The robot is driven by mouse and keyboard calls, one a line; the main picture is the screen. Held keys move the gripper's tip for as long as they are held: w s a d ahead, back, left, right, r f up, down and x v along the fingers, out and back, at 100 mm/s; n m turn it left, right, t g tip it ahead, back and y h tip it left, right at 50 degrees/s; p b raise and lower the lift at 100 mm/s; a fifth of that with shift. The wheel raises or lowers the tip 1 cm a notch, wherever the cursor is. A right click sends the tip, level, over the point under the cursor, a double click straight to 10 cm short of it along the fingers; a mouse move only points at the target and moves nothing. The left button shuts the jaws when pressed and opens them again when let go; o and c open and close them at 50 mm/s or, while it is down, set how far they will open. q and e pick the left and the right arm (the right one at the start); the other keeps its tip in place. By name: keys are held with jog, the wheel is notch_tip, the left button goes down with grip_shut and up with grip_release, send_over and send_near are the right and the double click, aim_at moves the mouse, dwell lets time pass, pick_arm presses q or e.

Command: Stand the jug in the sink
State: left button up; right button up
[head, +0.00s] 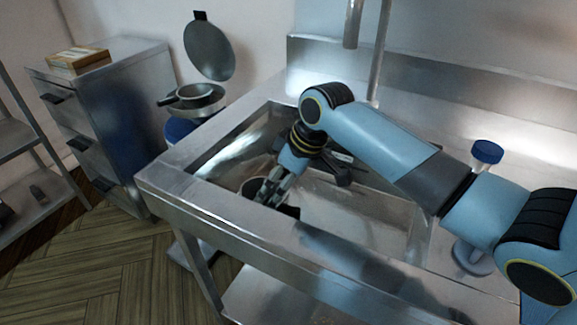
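The sink (330,205) is a steel basin set into a metal counter in the middle of the head view. The jug (250,186) appears as a grey round vessel with a dark opening inside the basin, near its front left. Its lower part is hidden by the basin's front edge, so I cannot tell whether it touches the floor of the sink. My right gripper (271,188) points down into the basin at the jug and overlaps it. Its fingertips are partly hidden, and I cannot tell whether they grip the jug. My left gripper is not in view.
A tap pipe (379,55) rises behind the basin. A blue-topped item (487,152) stands on the counter at right, beside my arm. A round pan-like appliance (200,97) with a raised lid stands at the back left. A steel drawer cabinet (115,110) bears a wooden box (78,60).

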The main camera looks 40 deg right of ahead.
jog(key=shift+v, duration=2.75)
